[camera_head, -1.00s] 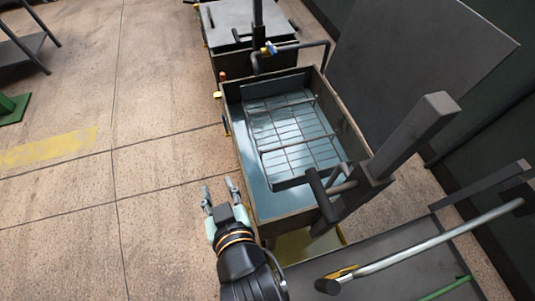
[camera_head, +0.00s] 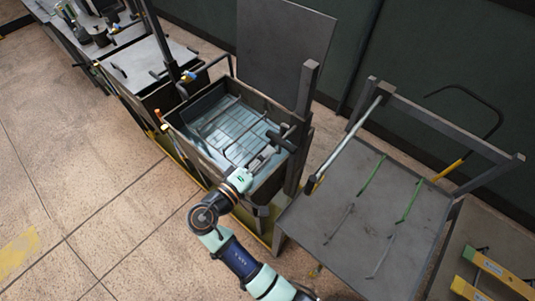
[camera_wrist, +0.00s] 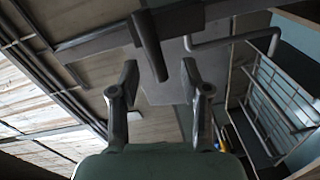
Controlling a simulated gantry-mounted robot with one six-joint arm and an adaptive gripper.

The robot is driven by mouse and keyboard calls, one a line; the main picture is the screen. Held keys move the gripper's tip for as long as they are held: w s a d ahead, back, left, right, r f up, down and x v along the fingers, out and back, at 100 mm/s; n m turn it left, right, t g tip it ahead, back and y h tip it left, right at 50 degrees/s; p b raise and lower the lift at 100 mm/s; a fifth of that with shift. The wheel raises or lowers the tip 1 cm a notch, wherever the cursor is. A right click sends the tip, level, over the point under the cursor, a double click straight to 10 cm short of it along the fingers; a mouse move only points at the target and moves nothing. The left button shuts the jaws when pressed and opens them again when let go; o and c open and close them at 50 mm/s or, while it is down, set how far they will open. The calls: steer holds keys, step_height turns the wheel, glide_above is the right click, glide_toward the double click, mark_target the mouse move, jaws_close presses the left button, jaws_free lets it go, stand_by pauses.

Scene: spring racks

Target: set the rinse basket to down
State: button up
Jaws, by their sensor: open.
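The rinse basket (camera_head: 228,128) is a wire-frame basket in a dark rectangular tank (camera_head: 188,152) of bluish water. A dark handle (camera_head: 281,141) sticks out at the tank's right end, beside an upright grey post (camera_head: 305,95). In the wrist view the basket's bars (camera_wrist: 283,100) show at the right, and the dark handle (camera_wrist: 148,45) lies ahead of the fingertips, roughly between them. My gripper (camera_head: 262,162) is over the tank's near right rim, close to the handle. In the wrist view my gripper (camera_wrist: 160,75) has its fingers apart, with nothing held.
A grey table (camera_head: 350,215) with green-handled hooks and a raised rail stands right of the tank. A second, covered tank (camera_head: 150,60) stands at the upper left. A grey panel (camera_head: 285,45) rises behind the basket's tank. The floor at left is clear.

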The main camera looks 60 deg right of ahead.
mark_target(284, 137)
steer(key=shift+s+r, duration=0.15)
steer(key=shift+r, duration=0.2)
steer(key=x, duration=0.8)
steer(key=shift+d+r, duration=0.15)
jaws_close()
